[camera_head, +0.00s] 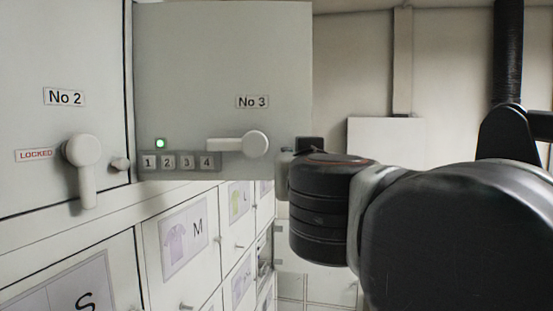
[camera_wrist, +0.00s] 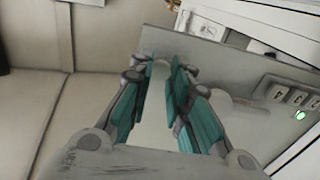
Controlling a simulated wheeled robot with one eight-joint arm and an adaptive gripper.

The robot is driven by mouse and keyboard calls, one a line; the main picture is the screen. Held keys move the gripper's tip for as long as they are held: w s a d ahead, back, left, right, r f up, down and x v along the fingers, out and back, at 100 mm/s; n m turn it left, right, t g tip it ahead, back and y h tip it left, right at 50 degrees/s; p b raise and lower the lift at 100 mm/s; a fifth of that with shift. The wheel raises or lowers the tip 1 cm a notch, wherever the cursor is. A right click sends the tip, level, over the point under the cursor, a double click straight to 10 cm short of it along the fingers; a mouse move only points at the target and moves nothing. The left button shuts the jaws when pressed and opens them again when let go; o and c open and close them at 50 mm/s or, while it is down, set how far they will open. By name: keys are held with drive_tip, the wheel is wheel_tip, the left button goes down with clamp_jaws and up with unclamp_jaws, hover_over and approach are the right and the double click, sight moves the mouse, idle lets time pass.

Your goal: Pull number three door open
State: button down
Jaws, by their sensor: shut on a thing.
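The No 3 door (camera_head: 200,60) is a pale grey panel standing swung out from the cabinet front, at an angle to the No 2 door. Its white lever handle (camera_head: 240,143) lies level, pointing left. A keypad (camera_head: 180,161) marked 1 to 4 has a green light lit above it. My gripper (camera_head: 291,150) is at the door's free right edge, mostly hidden behind my wrist. In the wrist view, my gripper's teal-padded fingers (camera_wrist: 164,72) straddle the edge of the door (camera_wrist: 240,70), shut on it. The handle shows pale and partly hidden beside them.
The No 2 door (camera_head: 60,120) is flat at left, labelled LOCKED, with its handle (camera_head: 84,165) pointing down. Below are lockers with shirt pictures, such as the M locker (camera_head: 184,245). A plain wall (camera_head: 450,60) and a white panel (camera_head: 385,135) stand at right.

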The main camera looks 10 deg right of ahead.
drive_tip(key=shift+s+a+r, duration=0.1)
drive_tip(key=shift+s, duration=0.2)
drive_tip(key=c, duration=1.5)
unclamp_jaws()
drive_tip(key=shift+w, duration=0.15)
